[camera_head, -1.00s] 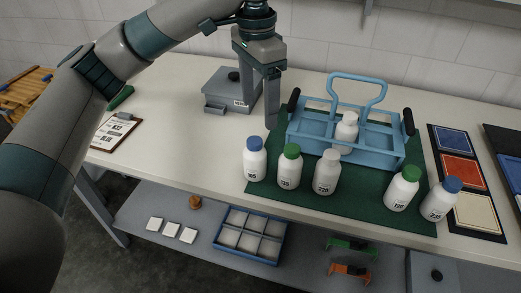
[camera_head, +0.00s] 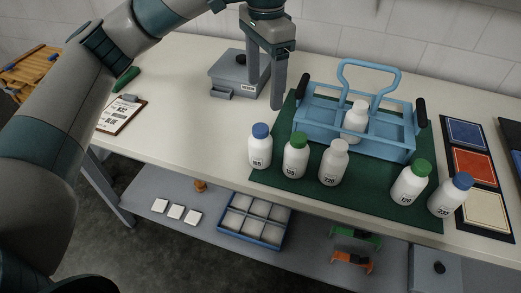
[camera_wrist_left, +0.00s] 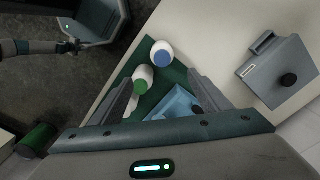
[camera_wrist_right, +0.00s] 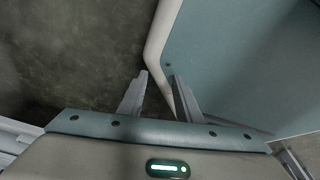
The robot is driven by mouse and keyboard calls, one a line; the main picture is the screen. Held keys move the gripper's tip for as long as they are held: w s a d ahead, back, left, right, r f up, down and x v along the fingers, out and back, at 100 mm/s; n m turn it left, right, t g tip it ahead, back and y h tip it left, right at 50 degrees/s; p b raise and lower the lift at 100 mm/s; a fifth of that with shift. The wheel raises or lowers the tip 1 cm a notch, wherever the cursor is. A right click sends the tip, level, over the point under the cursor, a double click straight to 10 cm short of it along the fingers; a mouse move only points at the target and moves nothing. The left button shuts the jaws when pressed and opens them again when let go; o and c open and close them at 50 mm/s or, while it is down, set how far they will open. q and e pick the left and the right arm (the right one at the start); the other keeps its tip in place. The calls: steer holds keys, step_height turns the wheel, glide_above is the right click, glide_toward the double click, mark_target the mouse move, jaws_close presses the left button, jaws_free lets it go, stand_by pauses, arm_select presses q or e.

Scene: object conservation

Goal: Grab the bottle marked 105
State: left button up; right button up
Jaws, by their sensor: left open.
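Several white bottles stand upright on the green mat (camera_head: 300,183): a blue-capped one (camera_head: 260,150) at the left, a green-capped one (camera_head: 295,158), a white-capped one (camera_head: 333,165), a second green-capped one (camera_head: 409,186), and another blue-capped one (camera_head: 447,198) at the right. Their labels are too small to read surely, so I cannot tell which is 105. My left gripper (camera_head: 265,95) is open and empty, above and behind the left blue-capped bottle. The left wrist view shows a blue cap (camera_wrist_left: 161,52) and a green cap (camera_wrist_left: 141,87) beyond its fingers. My right gripper (camera_wrist_right: 158,76) is open and empty, seen only in its wrist view.
A light-blue carrier (camera_head: 391,146) with a tall handle stands on the mat, holding a white-capped bottle (camera_head: 355,118). A grey box (camera_head: 228,78) stands behind the left gripper. Colored trays (camera_head: 473,168) lie at right. A clipboard (camera_head: 122,116) lies left; the table between is clear.

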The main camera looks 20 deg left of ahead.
mark_target(260, 128)
arm_select(q)
step_height(260, 128, down, 8)
steer(key=shift+f+p, duration=0.25)
steer(key=shift+p, duration=0.6)
steer(key=shift+f, duration=0.5)
steer(key=shift+a+f+p, duration=0.2)
steer(key=shift+f+p, duration=0.15)
steer(key=shift+f, duration=0.1)
steer(key=f, duration=0.1)
steer(key=f+p, duration=0.1)
steer(key=f, duration=0.2)
steer(key=shift+a, duration=0.3)
steer(key=shift+f, duration=0.2)
arm_select(e)
steer(key=s+d+r+g, duration=0.1)
steer(key=s+d+r, duration=0.1)
steer(key=s, duration=0.3)
steer(key=shift+r, duration=0.4)
steer(key=shift+s+d, duration=0.1)
steer(key=shift+d, duration=0.05)
